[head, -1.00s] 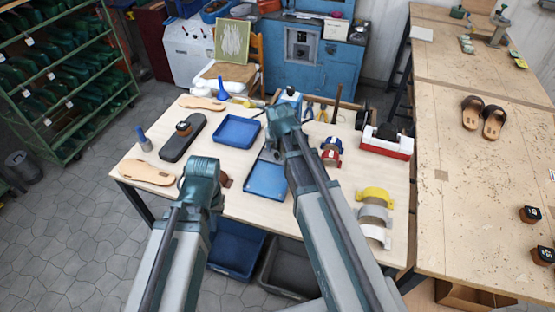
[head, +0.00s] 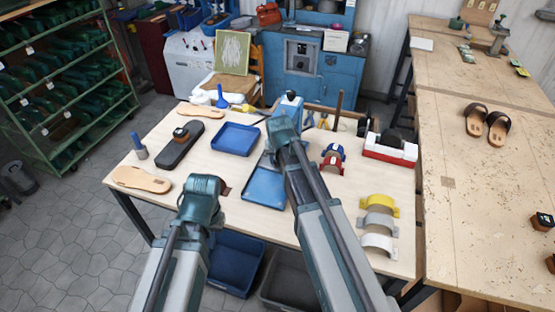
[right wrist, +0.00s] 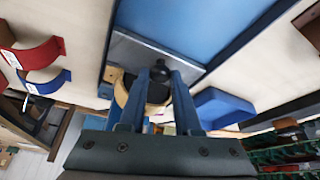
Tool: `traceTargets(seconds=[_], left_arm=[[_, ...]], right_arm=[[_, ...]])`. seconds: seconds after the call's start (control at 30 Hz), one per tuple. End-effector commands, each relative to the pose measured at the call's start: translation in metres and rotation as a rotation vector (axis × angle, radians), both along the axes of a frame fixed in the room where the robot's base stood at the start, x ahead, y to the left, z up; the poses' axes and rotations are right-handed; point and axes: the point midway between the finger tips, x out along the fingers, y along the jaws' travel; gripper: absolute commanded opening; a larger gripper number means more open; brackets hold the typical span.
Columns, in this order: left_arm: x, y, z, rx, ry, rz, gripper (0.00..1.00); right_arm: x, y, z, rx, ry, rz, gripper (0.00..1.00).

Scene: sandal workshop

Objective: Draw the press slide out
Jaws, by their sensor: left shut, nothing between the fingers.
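The press (head: 290,104) is a blue block standing on the table behind my right arm's end; my arm hides much of it. In the right wrist view a black knob (right wrist: 159,72) stands by a grey metal plate (right wrist: 146,60). I cannot tell for sure whether the knob belongs to the slide. My right gripper (right wrist: 158,84) is open, its two fingers on either side of the knob with gaps showing. My left gripper (head: 207,186) is low over the table's front left edge, empty and shut, its fingers mostly hidden by the wrist.
A blue tray (head: 264,188) lies in front of the press, and another blue tray (head: 236,139) lies to its left. Red and blue arched pieces (head: 332,159) and yellow and grey ones (head: 379,207) lie right of my right arm. Insoles (head: 142,179) lie at left.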

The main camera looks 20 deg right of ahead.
Motion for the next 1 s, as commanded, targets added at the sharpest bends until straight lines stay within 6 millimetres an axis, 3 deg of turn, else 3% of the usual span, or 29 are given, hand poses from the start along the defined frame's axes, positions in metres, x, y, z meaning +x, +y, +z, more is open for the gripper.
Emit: traceTargets(seconds=[0.1,1.0], left_arm=[[0.0000,0.0000,0.0000,0.000,0.000,0.000,0.00],[0.0000,0.0000,-0.0001,0.000,0.000,0.000,0.00]], right_arm=[[-0.0001,0.0000,0.0000,0.000,0.000,0.000,0.00],[-0.0001,0.0000,-0.0001,0.000,0.000,0.000,0.00]])
